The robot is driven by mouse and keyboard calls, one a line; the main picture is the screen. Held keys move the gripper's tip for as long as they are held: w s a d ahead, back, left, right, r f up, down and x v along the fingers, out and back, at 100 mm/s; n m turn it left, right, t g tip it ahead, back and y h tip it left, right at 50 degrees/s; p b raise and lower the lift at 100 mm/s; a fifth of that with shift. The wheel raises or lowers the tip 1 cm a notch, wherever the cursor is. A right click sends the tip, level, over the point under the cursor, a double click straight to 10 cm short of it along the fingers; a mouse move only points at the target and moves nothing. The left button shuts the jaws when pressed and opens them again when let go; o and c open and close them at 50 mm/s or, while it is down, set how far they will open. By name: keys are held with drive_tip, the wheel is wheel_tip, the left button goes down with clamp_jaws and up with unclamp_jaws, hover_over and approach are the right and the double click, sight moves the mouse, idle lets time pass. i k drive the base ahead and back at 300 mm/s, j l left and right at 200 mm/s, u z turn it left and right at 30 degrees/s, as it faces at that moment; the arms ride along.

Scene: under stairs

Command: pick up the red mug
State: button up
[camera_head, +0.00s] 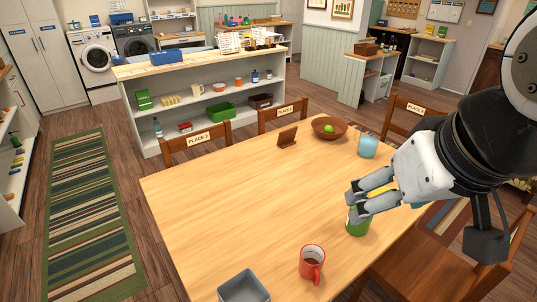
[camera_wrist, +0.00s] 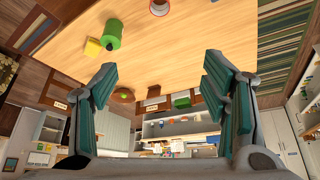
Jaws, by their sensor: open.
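The red mug (camera_head: 312,264) stands upright on the wooden table near its front edge, with dark contents and its handle toward the camera. It also shows, cut off, at the top edge of the wrist view (camera_wrist: 159,7). My gripper (camera_head: 356,198) is over the right side of the table, beyond and to the right of the mug and apart from it. Its fingers are spread and empty in the wrist view (camera_wrist: 160,75). A green can (camera_head: 357,224) appears just below the fingertips in the head view, partly covered by them; the wrist view shows it outside the fingers (camera_wrist: 110,34).
A grey tray (camera_head: 243,289) lies left of the mug. A yellow block (camera_wrist: 93,47) is beside the can. A blue cup (camera_head: 367,147), a brown bowl (camera_head: 318,127) with a green fruit and a small brown stand (camera_head: 287,137) are farther back. The table's left and middle are clear.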

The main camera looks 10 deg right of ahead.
sight(312, 257)
drive_tip(key=k+l+z, duration=0.1)
drive_tip(key=k+z, duration=0.2)
drive_tip(key=k, duration=0.35)
drive_tip(key=j+z, duration=0.2)
drive_tip(key=z, duration=0.2)
drive_tip(key=j+z, duration=0.15)
drive_tip(key=z, duration=0.2)
drive_tip(key=k+j+z, duration=0.1)
drive_tip(key=z, duration=0.3)
drive_tip(key=k+j+z, duration=0.1)
drive_tip(key=z, duration=0.25)
drive_tip(key=k+j, duration=0.45)
drive_tip(key=j, duration=0.15)
drive_tip(key=j+z, duration=0.05)
